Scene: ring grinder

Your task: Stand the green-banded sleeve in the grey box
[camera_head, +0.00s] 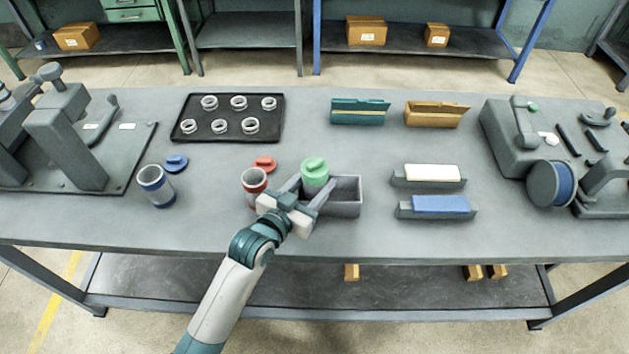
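The green-banded sleeve (315,178) has a green lid with a raised knob on top and looks upright. My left gripper (315,182) has one finger on each side of it and appears closed on it. The grey box (345,209) is an open-topped rectangular bin on the table. The sleeve is at the left end of the box in the picture; its lower part is hidden by the gripper and the box wall. I cannot tell whether it touches the box floor. My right gripper is not in view.
A red-banded sleeve (254,184) stands close left of the gripper, with a red lid (264,164) behind it. A blue-banded sleeve (156,187) and blue lid (176,164) are farther left. A black tray of rings (227,114) lies behind. Blue-topped (440,204) and white-topped (432,173) holders stand right.

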